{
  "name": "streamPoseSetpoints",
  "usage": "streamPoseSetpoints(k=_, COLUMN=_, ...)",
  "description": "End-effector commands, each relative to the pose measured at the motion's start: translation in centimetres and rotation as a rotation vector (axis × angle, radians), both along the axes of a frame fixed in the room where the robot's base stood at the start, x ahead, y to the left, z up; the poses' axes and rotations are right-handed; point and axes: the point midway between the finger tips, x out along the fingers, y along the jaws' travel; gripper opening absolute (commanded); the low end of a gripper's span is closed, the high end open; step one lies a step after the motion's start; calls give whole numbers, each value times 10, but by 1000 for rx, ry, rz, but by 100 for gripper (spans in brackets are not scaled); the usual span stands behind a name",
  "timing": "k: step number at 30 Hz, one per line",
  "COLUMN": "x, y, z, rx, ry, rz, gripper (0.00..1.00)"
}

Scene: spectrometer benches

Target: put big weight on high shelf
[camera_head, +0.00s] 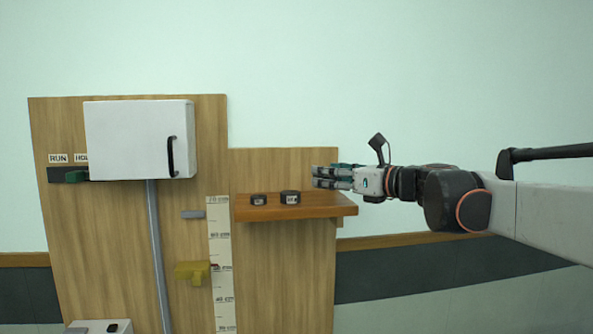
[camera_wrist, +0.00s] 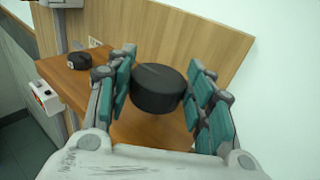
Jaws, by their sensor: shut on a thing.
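A large black round weight (camera_wrist: 158,88) sits between the teal-padded fingers of my gripper (camera_wrist: 162,72) in the wrist view; the gripper is shut on it. In the head view my gripper (camera_head: 325,178) reaches in from the right over the right part of the brown wooden shelf (camera_head: 300,212). I cannot tell whether the bigger one is the weight in my fingers. A small dark weight (camera_wrist: 78,60) also lies on the shelf in the wrist view.
A wooden backboard (camera_head: 285,170) stands behind the shelf. A ruler strip (camera_head: 221,262) runs down left of it. A white cabinet (camera_head: 138,140) and a yellow bracket (camera_head: 191,272) are further left. The shelf's front edge is open.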

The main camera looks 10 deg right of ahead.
Motion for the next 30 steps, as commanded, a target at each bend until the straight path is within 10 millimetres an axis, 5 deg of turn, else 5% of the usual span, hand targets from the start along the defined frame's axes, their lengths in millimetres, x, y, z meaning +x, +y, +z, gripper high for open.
streamPoseSetpoints(k=7, x=2, y=0, z=-30, rx=0, ry=0, rz=1, gripper=19)
streamPoseSetpoints(k=18, x=2, y=0, z=-35, rx=0, ry=0, rz=1, gripper=19)
streamPoseSetpoints(k=19, x=2, y=0, z=-35, rx=0, ry=0, rz=1, gripper=53)
streamPoseSetpoints(k=21, x=2, y=0, z=-35, rx=0, ry=0, rz=1, gripper=68)
streamPoseSetpoints(k=30, x=2, y=0, z=-34, rx=0, ry=0, rz=1, gripper=68)
